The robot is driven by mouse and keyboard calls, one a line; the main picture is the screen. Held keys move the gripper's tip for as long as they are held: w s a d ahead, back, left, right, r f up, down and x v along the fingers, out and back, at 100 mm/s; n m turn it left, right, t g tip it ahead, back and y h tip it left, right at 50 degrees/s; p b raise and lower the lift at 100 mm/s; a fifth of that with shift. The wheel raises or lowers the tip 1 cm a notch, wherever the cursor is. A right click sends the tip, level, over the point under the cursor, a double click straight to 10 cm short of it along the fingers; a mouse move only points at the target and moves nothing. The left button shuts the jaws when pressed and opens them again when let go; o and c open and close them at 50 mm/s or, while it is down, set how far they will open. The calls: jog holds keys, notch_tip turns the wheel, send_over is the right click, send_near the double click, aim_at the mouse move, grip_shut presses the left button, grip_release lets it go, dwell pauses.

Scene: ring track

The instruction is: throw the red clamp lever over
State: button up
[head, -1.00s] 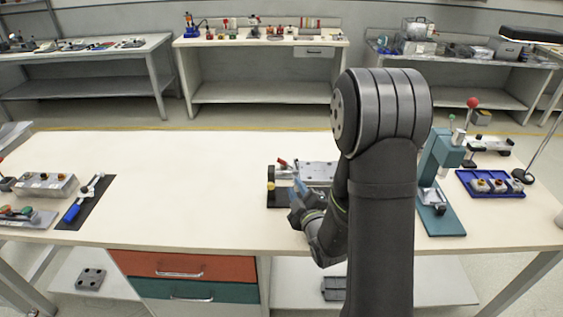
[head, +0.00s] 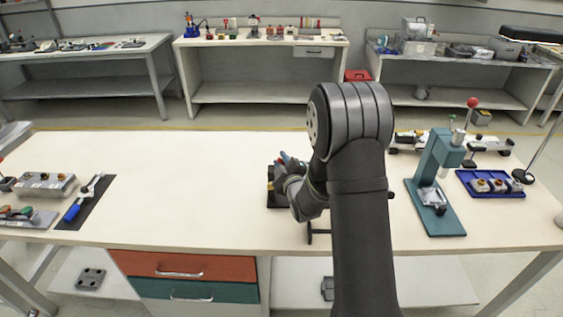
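The clamp fixture shows only as part of its dark base (head: 275,201) on the bench, left of my arm. The red clamp lever is almost wholly hidden by my gripper; only a small reddish spot shows at the fingertips. My gripper (head: 284,163) is over the fixture, its bluish fingertips at the place of the lever. From this view I cannot tell whether the fingers are open or shut, or whether they touch the lever. My arm also hides the metal block of the fixture.
A teal press (head: 437,185) stands right of my arm, with a blue tray (head: 492,196) of small parts beyond it. A thin black bracket (head: 318,232) is near the front edge. A dark mat (head: 84,205) with a blue-handled tool lies left. The bench between is clear.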

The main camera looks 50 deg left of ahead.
grip_shut()
jog(key=shift+w+d+r+m, duration=0.15)
jog(key=shift+r+m, duration=0.1)
jog(key=shift+m, duration=0.45)
grip_release()
jog(key=v, duration=1.7)
jog(key=shift+s+d+f, duration=0.2)
jog(key=shift+s+f, duration=0.05)
jog(key=shift+f, duration=0.1)
